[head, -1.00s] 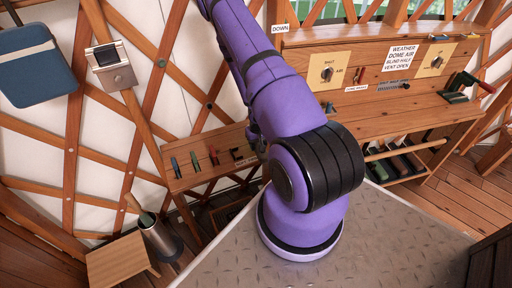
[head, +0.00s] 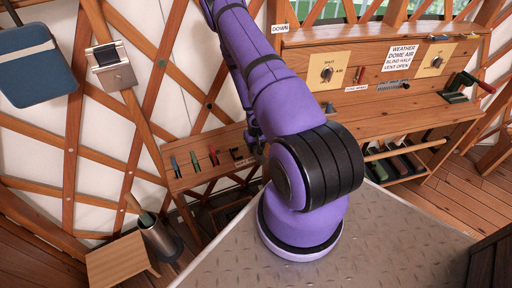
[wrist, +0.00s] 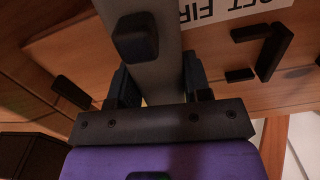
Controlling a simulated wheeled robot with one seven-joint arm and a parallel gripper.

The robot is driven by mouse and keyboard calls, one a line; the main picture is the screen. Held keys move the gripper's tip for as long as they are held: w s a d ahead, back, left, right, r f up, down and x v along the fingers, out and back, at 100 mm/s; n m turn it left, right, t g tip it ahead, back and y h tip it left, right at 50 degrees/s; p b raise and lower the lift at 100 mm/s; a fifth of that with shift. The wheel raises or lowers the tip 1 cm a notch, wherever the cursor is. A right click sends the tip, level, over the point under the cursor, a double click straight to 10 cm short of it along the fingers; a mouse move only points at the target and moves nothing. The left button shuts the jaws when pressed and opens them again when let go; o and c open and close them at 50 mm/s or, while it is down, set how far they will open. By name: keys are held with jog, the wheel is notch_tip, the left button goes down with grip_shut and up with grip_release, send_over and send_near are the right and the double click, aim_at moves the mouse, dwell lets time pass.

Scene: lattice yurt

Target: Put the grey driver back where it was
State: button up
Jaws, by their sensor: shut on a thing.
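In the wrist view my gripper (wrist: 158,88) has its two dark fingers on either side of a long grey bar, the grey driver (wrist: 160,70), and is shut on it. The driver runs up the picture, away from the palm, and its far end is out of frame. A black knob-like piece (wrist: 137,38) shows in front of it; I cannot tell whether it belongs to the driver. In the head view my arm hides most of the gripper and the driver, near the right end of the small wooden tool shelf (head: 205,181).
The shelf bears a dark tool (head: 175,166), a green one (head: 194,161), a red one (head: 213,157) and a black piece (head: 237,153). A wooden bench (head: 400,117) stands to the right. Below left are a stool (head: 118,260) and a metal canister (head: 158,241).

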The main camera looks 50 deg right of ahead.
jog(key=o, duration=1.3)
